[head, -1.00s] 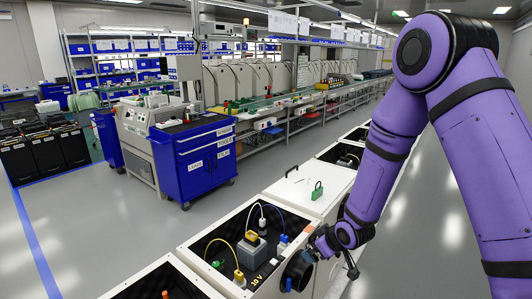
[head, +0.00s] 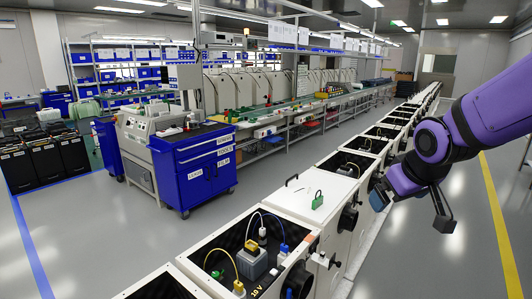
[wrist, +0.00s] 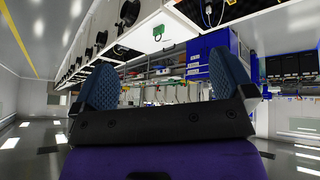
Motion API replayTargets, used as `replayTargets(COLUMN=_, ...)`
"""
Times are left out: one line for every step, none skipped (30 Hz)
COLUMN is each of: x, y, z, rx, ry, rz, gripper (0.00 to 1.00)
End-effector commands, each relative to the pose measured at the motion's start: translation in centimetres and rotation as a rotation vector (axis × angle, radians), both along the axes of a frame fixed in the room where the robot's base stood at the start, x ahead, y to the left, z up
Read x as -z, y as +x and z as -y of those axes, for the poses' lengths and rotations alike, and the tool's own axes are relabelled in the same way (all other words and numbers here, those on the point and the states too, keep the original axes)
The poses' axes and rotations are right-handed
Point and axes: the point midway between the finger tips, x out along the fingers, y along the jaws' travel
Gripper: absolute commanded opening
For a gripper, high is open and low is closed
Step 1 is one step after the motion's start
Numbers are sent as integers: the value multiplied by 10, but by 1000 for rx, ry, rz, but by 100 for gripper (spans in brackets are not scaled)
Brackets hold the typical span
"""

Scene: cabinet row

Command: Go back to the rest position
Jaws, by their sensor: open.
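My gripper (head: 380,194) is in the air to the right of the cabinet row, over the aisle, in the head view. My purple arm comes in from the right edge. In the wrist view the two blue finger pads of my gripper (wrist: 160,88) stand wide apart with nothing between them. The near open cabinet (head: 310,240) holds a grey box (head: 252,262) with yellow, white and blue cables. My gripper is apart from it.
A blue tool cart (head: 195,165) stands left of the row. Black bins (head: 45,160) stand far left. The grey floor right of the row (head: 440,260) is clear.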

Motion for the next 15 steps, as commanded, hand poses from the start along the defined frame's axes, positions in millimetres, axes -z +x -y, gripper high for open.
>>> replayTargets(x=-12, y=-13, z=4, rx=22, ry=7, rz=4, gripper=100)
replayTargets(x=-18, y=-20, z=6, rx=34, ry=11, rz=0, gripper=100)
replayTargets(x=-25, y=-31, z=9, rx=52, ry=18, rz=-4, gripper=100)
replayTargets(x=-30, y=-39, z=11, rx=65, ry=22, rz=-8, gripper=100)
replayTargets(x=-34, y=-47, z=13, rx=77, ry=27, rz=-13, gripper=100)
replayTargets(x=-40, y=-58, z=15, rx=93, ry=34, rz=-18, gripper=100)
replayTargets(x=-44, y=-66, z=17, rx=104, ry=40, rz=-21, gripper=100)
replayTargets(x=-48, y=-74, z=18, rx=116, ry=46, rz=-24, gripper=100)
replayTargets(x=-54, y=-86, z=20, rx=131, ry=54, rz=-29, gripper=100)
replayTargets(x=-57, y=-94, z=21, rx=142, ry=59, rz=-32, gripper=100)
replayTargets(x=-61, y=-103, z=22, rx=154, ry=66, rz=-36, gripper=100)
replayTargets(x=-64, y=-115, z=23, rx=168, ry=76, rz=-41, gripper=100)
replayTargets(x=-67, y=-123, z=24, rx=179, ry=83, rz=-46, gripper=100)
replayTargets(x=-69, y=-131, z=25, rx=188, ry=89, rz=-49, gripper=100)
replayTargets(x=-72, y=-142, z=26, rx=198, ry=97, rz=-54, gripper=100)
